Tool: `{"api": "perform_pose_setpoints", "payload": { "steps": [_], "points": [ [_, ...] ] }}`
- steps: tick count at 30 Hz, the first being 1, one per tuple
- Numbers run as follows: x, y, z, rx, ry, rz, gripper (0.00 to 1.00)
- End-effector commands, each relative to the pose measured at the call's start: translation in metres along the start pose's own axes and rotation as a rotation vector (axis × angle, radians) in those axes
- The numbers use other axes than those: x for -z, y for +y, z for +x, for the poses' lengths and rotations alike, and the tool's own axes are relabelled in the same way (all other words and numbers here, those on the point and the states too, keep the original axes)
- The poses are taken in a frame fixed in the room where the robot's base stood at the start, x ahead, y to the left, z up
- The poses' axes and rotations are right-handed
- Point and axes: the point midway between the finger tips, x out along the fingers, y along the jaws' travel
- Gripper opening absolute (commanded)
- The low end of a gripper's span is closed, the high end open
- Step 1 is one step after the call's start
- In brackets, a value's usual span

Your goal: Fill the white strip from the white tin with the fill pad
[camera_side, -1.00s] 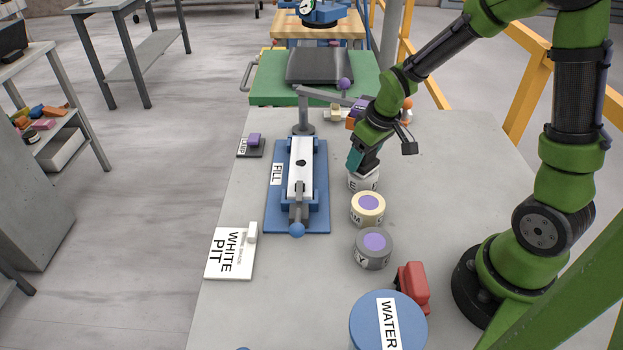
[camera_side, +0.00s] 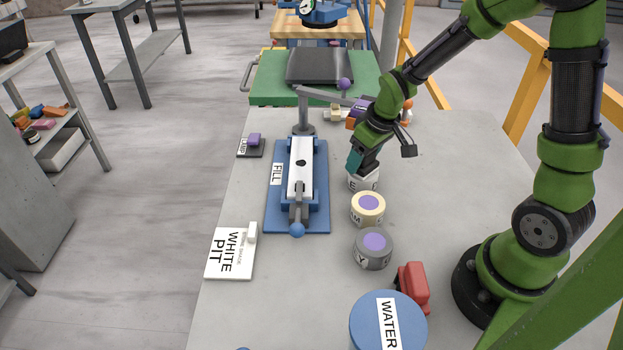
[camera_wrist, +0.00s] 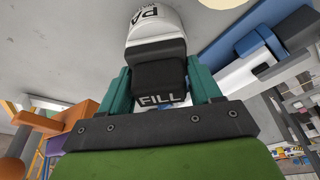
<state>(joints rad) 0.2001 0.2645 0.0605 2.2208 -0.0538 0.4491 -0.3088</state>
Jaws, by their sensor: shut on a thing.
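My gripper (camera_side: 362,163) is shut on the fill pad. In the wrist view the pad (camera_wrist: 158,82) is a black block marked FILL, held between the teal fingers (camera_wrist: 160,88). The pad is at the top of the white tin (camera_side: 362,183), which also shows in the wrist view (camera_wrist: 152,20). I cannot tell how far it is in the tin, as the gripper hides the opening. The white strip (camera_side: 300,178) lies clamped on the blue fixture (camera_side: 316,215) marked FILL, left of my gripper. A small dark spot (camera_side: 300,163) shows on the strip.
A cream tin (camera_side: 367,210) and a grey tin (camera_side: 373,248) with purple tops stand in front of the white tin. A red block (camera_side: 412,288) and a blue WATER container (camera_side: 372,330) are nearer. A WHITE PIT card (camera_side: 230,252) lies at left.

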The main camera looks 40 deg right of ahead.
Motion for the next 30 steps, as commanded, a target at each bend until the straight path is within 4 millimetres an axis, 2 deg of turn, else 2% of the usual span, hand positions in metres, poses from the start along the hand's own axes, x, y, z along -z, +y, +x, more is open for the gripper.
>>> {"api": "perform_pose_setpoints", "payload": {
  "steps": [14,30],
  "points": [
    [-0.001,0.000,0.001,0.000,-0.003,-0.003,0.39],
    [0.012,0.000,-0.040,-0.001,0.002,-0.002,0.39]
  ]
}}
